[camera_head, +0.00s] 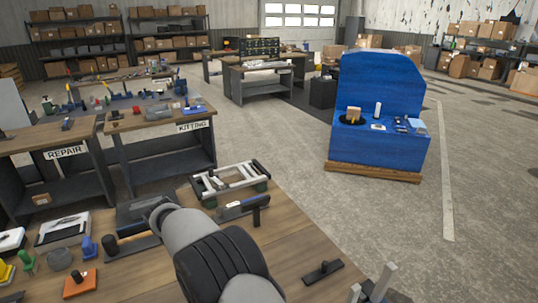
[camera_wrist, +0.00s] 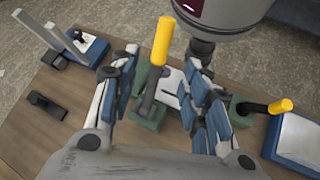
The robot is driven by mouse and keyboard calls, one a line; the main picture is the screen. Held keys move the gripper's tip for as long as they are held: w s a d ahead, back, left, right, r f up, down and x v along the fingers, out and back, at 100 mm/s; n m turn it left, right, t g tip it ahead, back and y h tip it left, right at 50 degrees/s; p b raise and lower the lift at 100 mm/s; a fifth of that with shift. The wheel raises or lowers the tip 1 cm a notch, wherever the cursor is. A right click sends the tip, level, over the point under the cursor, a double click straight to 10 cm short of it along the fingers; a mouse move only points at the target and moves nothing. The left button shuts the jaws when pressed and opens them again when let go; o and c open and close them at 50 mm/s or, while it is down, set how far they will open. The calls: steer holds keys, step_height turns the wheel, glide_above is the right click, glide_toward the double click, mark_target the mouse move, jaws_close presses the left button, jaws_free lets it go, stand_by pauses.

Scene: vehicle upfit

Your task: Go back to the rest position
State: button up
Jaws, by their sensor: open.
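My gripper (camera_wrist: 160,62) is open in the wrist view, with blue-padded fingers spread left and right. Nothing is seen held between them. A yellow-handled clamp (camera_wrist: 162,42) on a green base shows between the fingers, beyond them; I cannot tell the exact gap. A second clamp with a yellow handle (camera_wrist: 281,106) lies to the right of the right finger. In the head view my grey arm reaches over the wooden workbench (camera_head: 290,245) from the bottom; the gripper cannot be made out there.
A clamp frame (camera_head: 230,182) and a black-handled tool (camera_head: 243,208) are near my arm. Upright grey posts (camera_wrist: 38,38) and a dark block (camera_wrist: 46,105) are left in the wrist view. A blue stand (camera_head: 378,100) is beyond the bench. Concrete floor (camera_head: 385,220) is clear between them.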

steer(key=s+d+r+m+t+y+b, duration=0.1)
steer(key=d+r+m+t+y+b, duration=0.2)
steer(key=d, duration=0.4)
steer(key=s+d+r+m+y+b, duration=0.1)
steer(key=d+r+y+b, duration=0.25)
steer(key=d+b, duration=0.35)
steer(key=s+d+f+m+t+y+b, duration=0.2)
steer(key=s+d+f+m+t+b, duration=0.2)
steer(key=s+d+f+t+b, duration=0.3)
steer(key=shift+s+d+f, duration=0.55)
steer(key=shift+s+d, duration=1.6)
steer(key=shift+s, duration=1.3)
steer(key=shift+y, duration=0.25)
